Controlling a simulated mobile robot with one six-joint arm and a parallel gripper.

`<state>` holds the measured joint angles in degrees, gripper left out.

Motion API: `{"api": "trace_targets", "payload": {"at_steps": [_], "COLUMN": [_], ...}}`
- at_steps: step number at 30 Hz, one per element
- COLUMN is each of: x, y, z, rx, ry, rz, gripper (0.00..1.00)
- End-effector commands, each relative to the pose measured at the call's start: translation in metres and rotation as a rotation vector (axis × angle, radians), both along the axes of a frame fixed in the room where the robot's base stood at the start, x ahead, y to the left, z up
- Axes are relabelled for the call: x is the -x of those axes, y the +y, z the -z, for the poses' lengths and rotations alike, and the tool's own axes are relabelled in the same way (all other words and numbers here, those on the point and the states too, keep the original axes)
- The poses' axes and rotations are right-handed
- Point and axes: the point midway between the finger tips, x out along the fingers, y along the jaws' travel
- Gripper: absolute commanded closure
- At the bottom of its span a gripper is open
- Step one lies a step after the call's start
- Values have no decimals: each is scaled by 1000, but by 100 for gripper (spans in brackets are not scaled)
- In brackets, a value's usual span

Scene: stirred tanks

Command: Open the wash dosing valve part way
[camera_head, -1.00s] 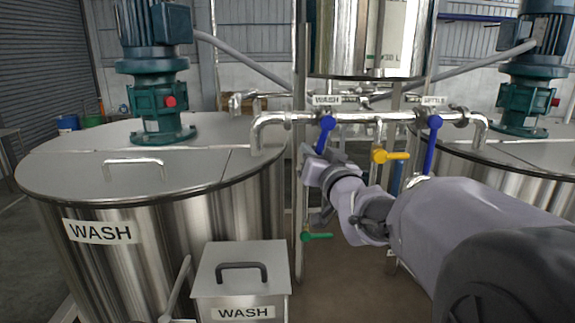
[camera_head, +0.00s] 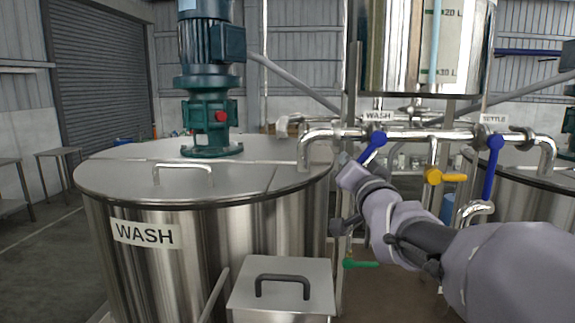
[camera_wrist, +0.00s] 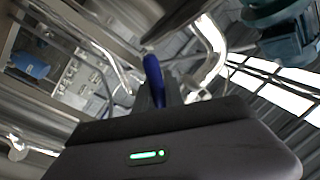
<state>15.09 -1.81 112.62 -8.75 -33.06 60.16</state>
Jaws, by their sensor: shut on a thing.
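The wash dosing valve has a blue lever handle (camera_head: 372,151) on the pipe below a small WASH label (camera_head: 379,116). The handle slants down to the left. My gripper (camera_head: 350,165) is at the lower end of this handle, left of the valve. In the wrist view the blue handle (camera_wrist: 153,72) stands between the fingers of my gripper (camera_wrist: 160,92), which are shut on it. The fingertips are small and partly hidden in the head view.
A second blue handle (camera_head: 492,168) hangs straight down at the right, under the other label. A yellow handle (camera_head: 446,177) lies level between them, and a green one (camera_head: 360,264) is low down. The WASH tank (camera_head: 190,240) and a lidded steel box (camera_head: 281,285) stand left.

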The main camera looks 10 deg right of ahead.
Motion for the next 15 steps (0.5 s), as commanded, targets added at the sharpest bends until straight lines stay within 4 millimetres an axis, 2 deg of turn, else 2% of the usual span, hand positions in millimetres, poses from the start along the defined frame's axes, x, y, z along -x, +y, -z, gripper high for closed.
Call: {"api": "trace_targets", "payload": {"at_steps": [4,5,8,15], "x": [0,0,0,0], "y": [0,0,0,0], "z": [-2,-2,-2,-1], "rx": [2,3,2,2], "ry": [-3,-3,-3,-1], "rz": [0,-1,0,0], "gripper": [100,84,64,64]}}
